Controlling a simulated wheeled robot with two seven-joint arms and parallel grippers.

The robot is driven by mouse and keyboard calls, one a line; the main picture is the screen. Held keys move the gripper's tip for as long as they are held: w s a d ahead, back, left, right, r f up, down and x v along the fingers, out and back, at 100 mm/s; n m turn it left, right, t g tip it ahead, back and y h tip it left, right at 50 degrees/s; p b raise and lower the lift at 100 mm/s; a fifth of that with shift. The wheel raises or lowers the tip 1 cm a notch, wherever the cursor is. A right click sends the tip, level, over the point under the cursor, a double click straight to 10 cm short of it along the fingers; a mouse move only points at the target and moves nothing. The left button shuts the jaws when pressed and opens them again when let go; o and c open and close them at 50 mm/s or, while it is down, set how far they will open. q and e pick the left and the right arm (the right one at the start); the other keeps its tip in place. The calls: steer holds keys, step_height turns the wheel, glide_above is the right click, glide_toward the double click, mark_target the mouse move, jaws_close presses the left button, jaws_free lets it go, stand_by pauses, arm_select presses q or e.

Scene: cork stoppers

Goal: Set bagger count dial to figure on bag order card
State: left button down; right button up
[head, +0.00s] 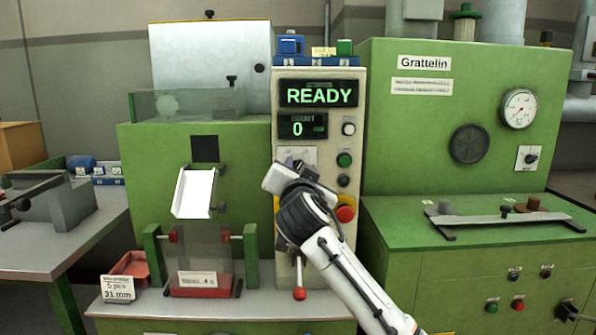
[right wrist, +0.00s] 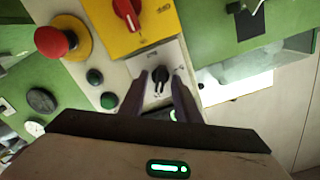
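The count dial (right wrist: 160,75) is a black knob on a pale plate in the right wrist view. In the head view my right gripper hides the knob; only the top of its plate (head: 302,153) shows. My right gripper (head: 291,166) is in front of the panel. In the right wrist view its fingers (right wrist: 161,82) are apart, one on each side of the knob, with visible gaps; contact is not seen. The count display (head: 303,126) reads 0. My left gripper is not in view.
A red mushroom button (right wrist: 51,41) and a red switch (right wrist: 127,10) on yellow are near the dial. The upper display (head: 319,94) reads READY. A clear bin (head: 200,250) with a small label stands below the white chute (head: 194,193). A red-tipped lever (head: 299,293) hangs below the panel.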

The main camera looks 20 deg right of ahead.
steer(key=c, duration=0.7)
steer(key=shift+c, duration=0.2)
